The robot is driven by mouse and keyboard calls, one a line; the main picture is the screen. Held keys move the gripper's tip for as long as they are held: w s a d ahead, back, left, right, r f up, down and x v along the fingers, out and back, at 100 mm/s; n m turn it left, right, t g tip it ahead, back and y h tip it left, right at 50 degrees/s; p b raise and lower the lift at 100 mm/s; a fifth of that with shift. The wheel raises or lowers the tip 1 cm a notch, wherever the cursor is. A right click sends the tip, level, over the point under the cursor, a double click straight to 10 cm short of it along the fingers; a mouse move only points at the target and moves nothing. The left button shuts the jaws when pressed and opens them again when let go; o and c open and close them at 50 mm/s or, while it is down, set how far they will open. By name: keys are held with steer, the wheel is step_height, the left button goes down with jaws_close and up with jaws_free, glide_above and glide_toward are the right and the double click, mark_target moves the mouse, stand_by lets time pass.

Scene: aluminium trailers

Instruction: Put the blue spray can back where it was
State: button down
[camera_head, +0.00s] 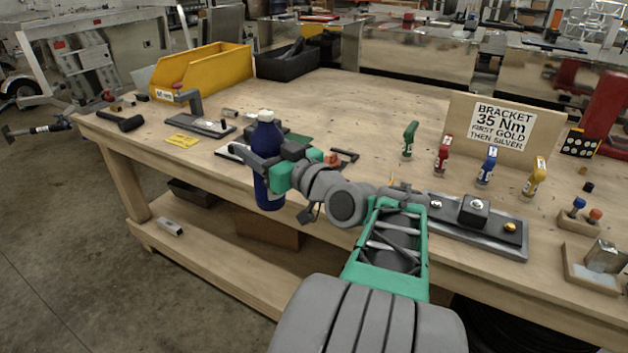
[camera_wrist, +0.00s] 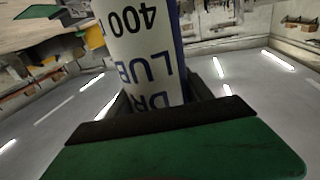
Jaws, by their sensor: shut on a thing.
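The blue spray can (camera_head: 267,138) has a white cap and is upright at the front edge of the workbench, left of centre in the head view. My gripper (camera_head: 268,168) is shut on the can around its middle. The can's lower part hangs in front of the bench edge, below the top's level. In the wrist view the can's white label (camera_wrist: 140,50) with dark lettering fills the space between the fingers. The can's far side is hidden, and I cannot tell which spot it came from.
The wooden workbench (camera_head: 330,100) holds a yellow bin (camera_head: 205,72), a black bin (camera_head: 287,62) and a grey clamp fixture (camera_head: 205,122). Several coloured small drivers stand before a bracket sign (camera_head: 502,125). A dark fixture plate (camera_head: 465,228) lies right of my arm. The bench's middle is mostly clear.

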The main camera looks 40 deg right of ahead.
steer(key=s+d+r+m+h+p, duration=0.1)
steer(key=s+d+r+h, duration=0.1)
steer(key=s+d+r, duration=0.35)
steer(key=s+d+r+m+h+p, duration=0.1)
steer(key=s+d+r, duration=0.15)
steer(key=d, duration=0.65)
steer(key=w+d+f, duration=0.2)
steer(key=w+f, duration=1)
steer(key=w, duration=0.1)
steer(key=shift+w+d+g+p, duration=0.2)
steer(key=shift+w+g+p, duration=0.1)
steer(key=shift+w+p, duration=0.1)
steer(key=shift+f+b, duration=0.3)
steer(key=shift+b, duration=0.2)
steer(key=shift+f, duration=0.1)
steer(key=shift+c, duration=2.1)
jaws_free()
